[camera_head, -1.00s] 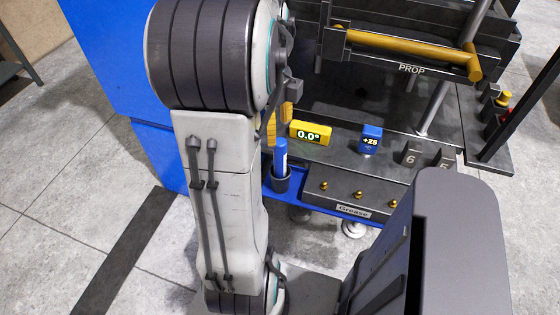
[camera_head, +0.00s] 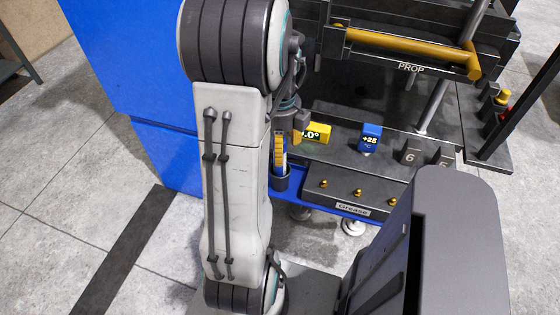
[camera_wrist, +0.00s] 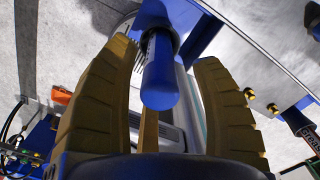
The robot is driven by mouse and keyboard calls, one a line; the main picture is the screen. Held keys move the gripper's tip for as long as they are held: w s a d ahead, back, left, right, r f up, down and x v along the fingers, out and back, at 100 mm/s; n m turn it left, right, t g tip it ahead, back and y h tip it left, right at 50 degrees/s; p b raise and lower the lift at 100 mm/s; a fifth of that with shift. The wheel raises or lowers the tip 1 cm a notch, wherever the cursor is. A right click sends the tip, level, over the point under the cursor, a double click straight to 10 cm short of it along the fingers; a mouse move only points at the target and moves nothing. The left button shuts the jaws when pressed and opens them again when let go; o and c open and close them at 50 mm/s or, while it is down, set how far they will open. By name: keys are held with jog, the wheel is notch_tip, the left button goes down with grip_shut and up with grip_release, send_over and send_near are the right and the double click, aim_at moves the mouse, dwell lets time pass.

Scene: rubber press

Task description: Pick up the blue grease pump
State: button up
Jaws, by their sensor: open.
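The blue grease pump (camera_wrist: 160,78) points its rounded blue end toward the wrist camera, between my gripper's yellow fingers. My gripper (camera_wrist: 165,54) is open, with a visible gap on both sides of the pump. In the head view, the pump (camera_head: 284,166) stands upright in a dark cup (camera_head: 281,182) on the blue shelf, partly covered by a yellow finger. My gripper (camera_head: 279,150) hangs fingers down over it there, partly hidden behind my arm.
The grease block (camera_head: 352,190) with brass nipples is right of the cup. A yellow angle display (camera_head: 318,131) and a blue temperature display (camera_head: 370,138) sit close behind. The press's yellow prop bar (camera_head: 400,45) is above right. A blue cabinet (camera_head: 125,60) stands at left.

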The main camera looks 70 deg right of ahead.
jog(key=shift+o, duration=0.2)
grip_shut()
dwell(0.5)
